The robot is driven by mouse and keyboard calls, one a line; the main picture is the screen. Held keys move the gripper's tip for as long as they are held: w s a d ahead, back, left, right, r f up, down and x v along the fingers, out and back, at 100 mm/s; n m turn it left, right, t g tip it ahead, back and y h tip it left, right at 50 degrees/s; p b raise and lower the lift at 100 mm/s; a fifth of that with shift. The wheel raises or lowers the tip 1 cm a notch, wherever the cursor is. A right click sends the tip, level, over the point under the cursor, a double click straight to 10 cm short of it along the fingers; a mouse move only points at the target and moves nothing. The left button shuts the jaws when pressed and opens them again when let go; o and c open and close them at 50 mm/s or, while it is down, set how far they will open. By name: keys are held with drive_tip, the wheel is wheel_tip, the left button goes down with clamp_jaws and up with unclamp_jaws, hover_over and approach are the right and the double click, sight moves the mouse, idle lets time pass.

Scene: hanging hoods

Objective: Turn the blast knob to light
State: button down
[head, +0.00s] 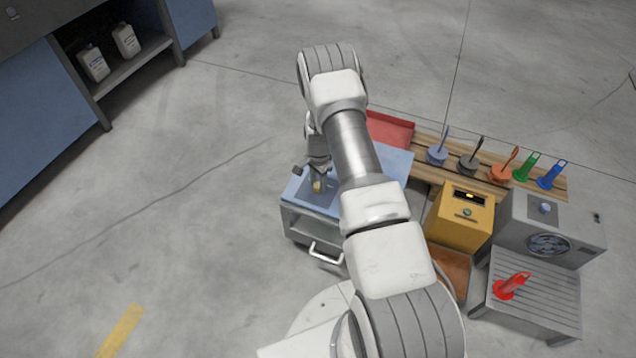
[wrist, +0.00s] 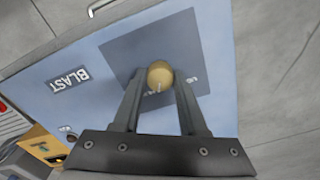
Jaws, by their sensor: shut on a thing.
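The blast knob is a round tan-yellow knob (wrist: 159,72) on a dark square panel (wrist: 128,52) on the blue cabinet top (wrist: 55,110). A dark label reading BLAST (wrist: 67,80) lies beside the panel and appears upside down in the wrist view. My gripper (wrist: 160,84) is shut on the knob, one finger on each side. A small white mark shows on the knob, but white lettering on the panel is mostly hidden by the fingers, so I cannot read the setting. In the head view my gripper (head: 317,178) is over the cabinet, with the knob (head: 317,187) just below it.
A red tray (head: 390,129) lies behind the cabinet. A yellow box (head: 461,217) and a grey fan unit (head: 565,225) stand to the right. Several coloured tools line a wooden shelf (head: 420,139). Floor at left is clear.

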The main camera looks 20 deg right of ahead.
sight(318, 185)
drive_tip(key=n, duration=1.1)
drive_tip(key=shift+n, duration=2)
drive_tip(key=shift+c, duration=2.2)
unclamp_jaws()
drive_tip(key=shift+r, duration=0.1)
wheel_tip(318, 185, up, 17)
drive_tip(key=p, duration=0.6)
drive_tip(key=shift+r, duration=0.15)
